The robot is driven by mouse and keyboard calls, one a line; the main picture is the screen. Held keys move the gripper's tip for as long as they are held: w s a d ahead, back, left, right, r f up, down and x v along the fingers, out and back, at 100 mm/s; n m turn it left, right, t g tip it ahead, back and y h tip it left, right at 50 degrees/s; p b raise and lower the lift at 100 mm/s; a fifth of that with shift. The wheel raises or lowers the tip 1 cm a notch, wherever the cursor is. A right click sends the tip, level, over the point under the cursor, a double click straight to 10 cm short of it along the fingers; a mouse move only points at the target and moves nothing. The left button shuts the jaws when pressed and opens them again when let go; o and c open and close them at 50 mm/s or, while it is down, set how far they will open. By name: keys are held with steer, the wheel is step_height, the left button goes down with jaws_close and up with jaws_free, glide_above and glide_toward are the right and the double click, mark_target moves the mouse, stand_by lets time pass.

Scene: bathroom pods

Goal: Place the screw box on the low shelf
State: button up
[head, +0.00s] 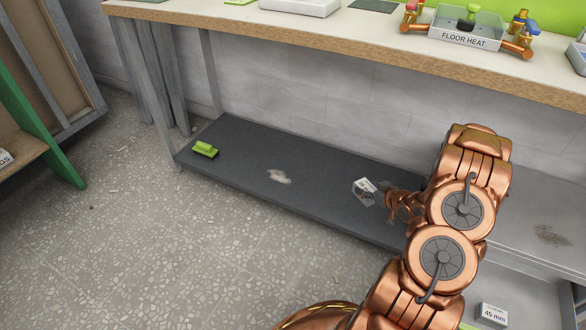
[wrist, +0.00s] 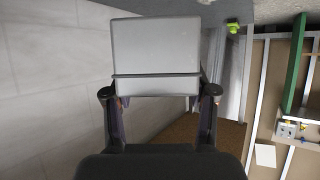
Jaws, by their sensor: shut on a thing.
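The screw box shows in the head view as a small grey box with a white label (head: 366,185), over the right part of the dark low shelf (head: 315,188). In the wrist view its plain grey face (wrist: 155,45) fills the space between my fingers. My gripper (head: 375,194) is shut on it, and its fingers also show in the wrist view (wrist: 157,92). I cannot tell whether the box touches the shelf or hangs just above it. The label is too small to read.
A green brush-like thing (head: 205,149) lies at the shelf's left end, and a pale smear (head: 279,177) marks its middle. The workbench (head: 330,32) overhangs the shelf. A box labelled 45 mm (head: 493,313) stands at lower right. The shelf's left half is mostly clear.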

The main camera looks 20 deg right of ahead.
steer(key=s+d+f+m+h, duration=0.2)
steer(key=s+d+f, duration=0.3)
steer(key=s+f, duration=0.8)
steer(key=w+d+b, duration=0.1)
steer(key=w, duration=0.4)
steer(key=w+d+b, duration=0.1)
steer(key=w+d, duration=0.1)
steer(key=w, duration=0.3)
steer(key=w+d+b, duration=0.1)
steer(key=w, duration=0.4)
steer(key=shift+d+f, duration=0.1)
steer(key=shift+d, duration=0.1)
steer(key=shift+f+b, duration=1.05)
steer(key=shift+f, duration=0.65)
steer(key=shift+f, duration=0.15)
steer(key=o, duration=1.4)
steer(key=shift+s, duration=0.1)
steer(key=shift+c, duration=0.2)
